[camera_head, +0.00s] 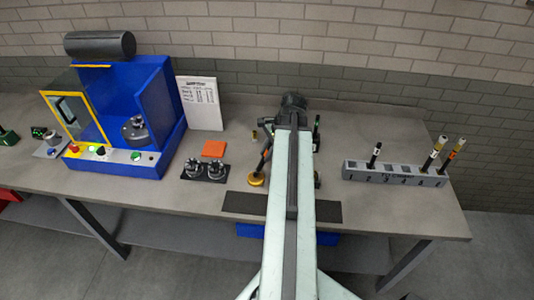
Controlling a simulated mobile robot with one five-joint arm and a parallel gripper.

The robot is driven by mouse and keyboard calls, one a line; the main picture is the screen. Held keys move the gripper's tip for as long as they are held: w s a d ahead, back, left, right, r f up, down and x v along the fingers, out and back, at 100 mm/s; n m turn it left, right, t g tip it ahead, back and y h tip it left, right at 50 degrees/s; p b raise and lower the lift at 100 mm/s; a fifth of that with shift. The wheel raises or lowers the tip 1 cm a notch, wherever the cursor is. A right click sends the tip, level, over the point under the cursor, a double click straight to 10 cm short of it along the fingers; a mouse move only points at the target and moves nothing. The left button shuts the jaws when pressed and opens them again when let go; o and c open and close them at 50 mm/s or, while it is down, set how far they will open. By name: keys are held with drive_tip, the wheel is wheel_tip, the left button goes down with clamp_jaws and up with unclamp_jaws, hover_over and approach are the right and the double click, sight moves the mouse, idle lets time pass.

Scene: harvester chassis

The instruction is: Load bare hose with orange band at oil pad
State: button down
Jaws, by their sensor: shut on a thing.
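My gripper (283,126) is beyond the end of my arm, over the middle of the bench, and mostly hidden by the arm. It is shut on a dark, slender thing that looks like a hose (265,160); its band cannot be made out. The hose slants down to the left, with its lower end at or just above a round gold dish (256,180), which may be the oil pad. I cannot tell whether they touch. In the grey rack (385,174), a hose with an orange mark (456,150) stands at the right end.
The rack also holds a light-ended hose (437,151) and a black hose (375,154). Left of the arm are an orange square (214,148), a black fixture (205,173) and a blue machine (165,135). A dark mat (240,203) lies at the front edge. Bench space before the rack is clear.

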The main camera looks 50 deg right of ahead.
drive_tip(key=shift+f+b, duration=0.45)
drive_tip(key=shift+f, duration=0.05)
idle(1.2)
drive_tip(key=shift+r, duration=0.1)
wheel_tip(320, 180, up, 7)
drive_tip(key=p, duration=0.7)
drive_tip(key=shift+s, duration=0.1)
